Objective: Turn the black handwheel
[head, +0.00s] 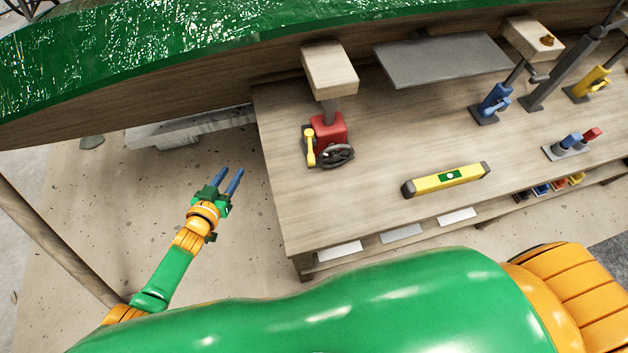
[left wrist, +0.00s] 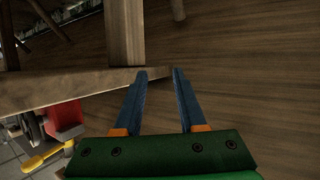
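The black handwheel (head: 338,156) is a spoked wheel on the front of a red jack (head: 329,132) near the left end of the wooden bench. A yellow lever (head: 310,147) stands beside it on the left. My left gripper (head: 228,175) has blue fingers, is open and empty, and is left of the bench, apart from the wheel. In the left wrist view the open fingers (left wrist: 159,75) show with nothing between them. The red jack (left wrist: 67,118) and yellow lever (left wrist: 45,160) show at the lower left there. My right gripper is not in view.
The wooden bench (head: 370,205) has its left edge between my left gripper and the jack. A yellow spirit level (head: 446,179) lies on it. A grey plate (head: 440,58) and blue jack (head: 494,102) are farther back. The green hull (head: 180,40) hangs above.

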